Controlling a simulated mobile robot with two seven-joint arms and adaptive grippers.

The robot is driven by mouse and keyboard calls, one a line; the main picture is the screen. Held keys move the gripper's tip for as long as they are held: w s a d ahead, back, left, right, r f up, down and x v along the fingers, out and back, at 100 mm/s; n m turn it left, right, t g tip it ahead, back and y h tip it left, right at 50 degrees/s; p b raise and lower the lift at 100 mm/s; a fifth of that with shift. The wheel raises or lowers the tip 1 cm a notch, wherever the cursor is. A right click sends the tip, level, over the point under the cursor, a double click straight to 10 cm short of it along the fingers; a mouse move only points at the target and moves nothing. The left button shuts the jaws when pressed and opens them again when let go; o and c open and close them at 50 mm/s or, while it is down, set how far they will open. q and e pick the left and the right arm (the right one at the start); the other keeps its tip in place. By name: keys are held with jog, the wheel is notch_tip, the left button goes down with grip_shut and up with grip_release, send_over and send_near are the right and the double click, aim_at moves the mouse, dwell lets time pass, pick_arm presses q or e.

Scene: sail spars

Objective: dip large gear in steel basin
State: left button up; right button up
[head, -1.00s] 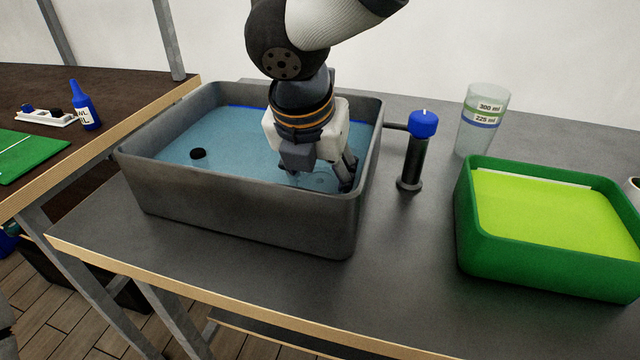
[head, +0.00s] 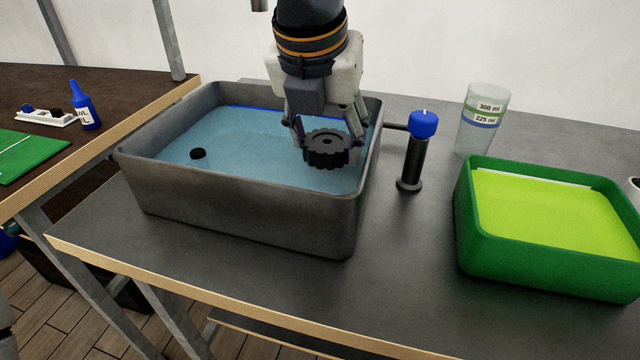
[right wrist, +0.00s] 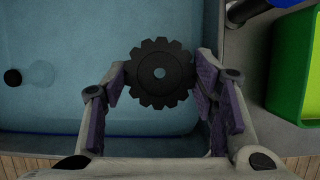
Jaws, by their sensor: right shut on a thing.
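The large gear (head: 327,150) is black and toothed, with a hole in its middle. My right gripper (head: 325,145) is shut on it and holds it above the water in the steel basin, near the basin's right side. In the right wrist view the gear (right wrist: 160,74) sits between the two fingers of the gripper (right wrist: 162,85). The steel basin (head: 240,208) is a grey open tub of blue water on the table. My left gripper is not in view.
A small black round thing (head: 198,154) is in the basin's left part. A black post with a blue knob (head: 424,124) stands right of the basin. Beyond are a measuring cup (head: 482,120) and a green tub (head: 545,262) of yellow-green liquid. The table front between the tubs is clear.

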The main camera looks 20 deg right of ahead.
aim_at(326, 142)
notch_tip(326, 142, up, 6)
jog(key=shift+f, duration=0.1)
dwell(1.8)
